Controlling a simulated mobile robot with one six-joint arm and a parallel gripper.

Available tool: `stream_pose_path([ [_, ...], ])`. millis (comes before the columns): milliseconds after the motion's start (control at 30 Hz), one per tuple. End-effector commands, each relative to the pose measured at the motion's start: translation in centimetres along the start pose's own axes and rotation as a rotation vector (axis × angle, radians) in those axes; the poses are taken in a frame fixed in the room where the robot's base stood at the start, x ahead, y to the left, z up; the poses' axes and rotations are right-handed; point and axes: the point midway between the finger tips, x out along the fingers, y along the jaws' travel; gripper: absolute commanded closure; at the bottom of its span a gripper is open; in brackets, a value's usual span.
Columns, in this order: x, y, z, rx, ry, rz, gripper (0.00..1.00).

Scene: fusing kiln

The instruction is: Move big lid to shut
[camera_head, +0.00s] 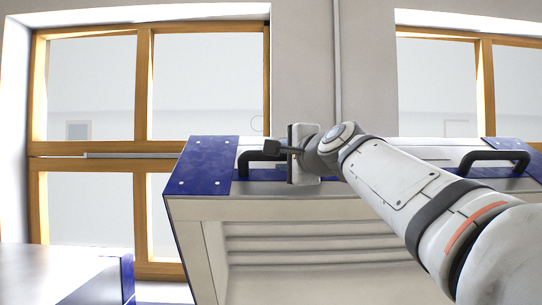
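The big lid (208,166) is white with blue corner plates and stands raised, its underside with ridged pale lining (310,243) facing me. It has two black handles on its front edge, a left handle (247,156) and a right handle (497,156). My gripper (272,148) is at the left handle, reaching in from the right. A dark finger overlaps the handle bar. The gripper's body and wrist hide the right part of this handle, and I cannot see whether the fingers are closed around it.
A light grey surface with a blue corner (65,275) is at the lower left. Wood-framed windows (145,90) and a pale wall (300,60) with a vertical pipe are behind the lid. The space left of the lid looks open.

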Motion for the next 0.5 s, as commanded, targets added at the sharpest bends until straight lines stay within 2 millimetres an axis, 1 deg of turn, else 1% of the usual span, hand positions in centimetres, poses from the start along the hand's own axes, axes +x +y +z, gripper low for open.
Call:
stream_pose_path([
  [33, 0.9, -0.1, 0.1, 0.000, -0.002, 0.002, 0.68],
  [100, 1.9, -0.1, 0.1, -0.001, -0.002, 0.002, 0.68],
  [200, 3.0, -0.1, 0.0, -0.001, -0.001, 0.001, 0.68],
  [333, 3.6, 0.0, 0.0, -0.002, 0.000, 0.001, 0.68],
  [500, 3.6, 0.0, 0.0, -0.002, 0.001, 0.001, 0.68],
])
